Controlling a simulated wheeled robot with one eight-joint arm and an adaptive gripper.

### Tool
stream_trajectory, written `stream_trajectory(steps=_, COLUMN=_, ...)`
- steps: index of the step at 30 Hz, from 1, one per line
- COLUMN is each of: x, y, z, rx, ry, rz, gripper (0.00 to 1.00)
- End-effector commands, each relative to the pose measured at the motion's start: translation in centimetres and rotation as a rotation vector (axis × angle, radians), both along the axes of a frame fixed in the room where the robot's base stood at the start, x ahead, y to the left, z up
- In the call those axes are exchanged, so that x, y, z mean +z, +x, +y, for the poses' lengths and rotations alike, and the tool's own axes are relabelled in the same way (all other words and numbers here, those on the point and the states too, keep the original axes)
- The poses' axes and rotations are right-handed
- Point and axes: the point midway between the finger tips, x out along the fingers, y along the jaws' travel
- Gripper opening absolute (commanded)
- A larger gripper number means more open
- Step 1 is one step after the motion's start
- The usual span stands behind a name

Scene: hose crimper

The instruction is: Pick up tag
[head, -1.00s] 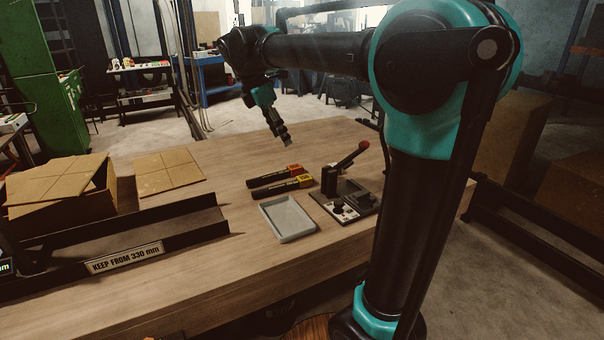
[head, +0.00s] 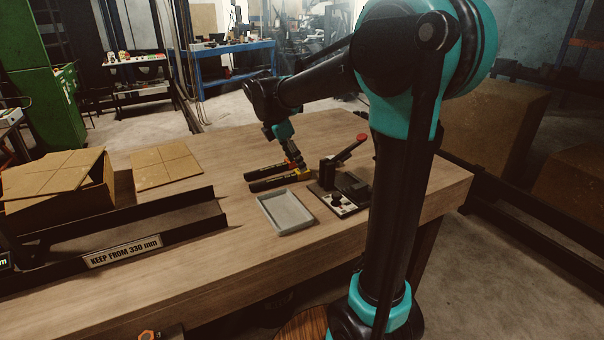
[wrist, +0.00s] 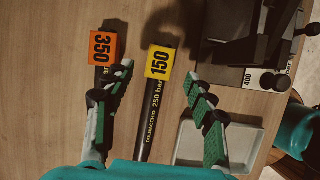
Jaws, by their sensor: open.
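Two dark hoses lie side by side on the wooden bench, each with a tag at its end. In the wrist view one is an orange tag marked 350 (wrist: 102,47), the other a yellow tag marked 150 (wrist: 159,62) on a black hose (wrist: 149,122) printed "250 bar". My gripper (wrist: 159,78) is open, its green-padded fingers on either side of the yellow-tagged hose, with the tag between and just beyond the fingertips. Nothing is held. The left finger is close to the orange tag. In the head view my gripper (head: 298,163) is above the tags and partly hides them.
A grey tray (head: 287,212) lies in front of the hoses. A crimper with a red-knobbed lever (head: 343,182) stands just right. A dark channel with a "KEEP FROM 330 mm" sign (head: 123,251), a cardboard box (head: 60,190) and a cardboard sheet (head: 166,167) are left. The bench between is clear.

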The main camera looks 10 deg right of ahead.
Motion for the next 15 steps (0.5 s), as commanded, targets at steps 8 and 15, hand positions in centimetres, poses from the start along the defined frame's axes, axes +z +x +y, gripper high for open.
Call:
stream_trajectory(steps=8, x=-3.1, y=0.6, z=-1.6, rx=-0.001, ry=0.0, rz=0.0, gripper=0.55)
stream_trajectory(steps=15, x=-3.4, y=0.6, z=-1.7, rx=-0.001, ry=0.0, rz=-0.001, gripper=0.55)
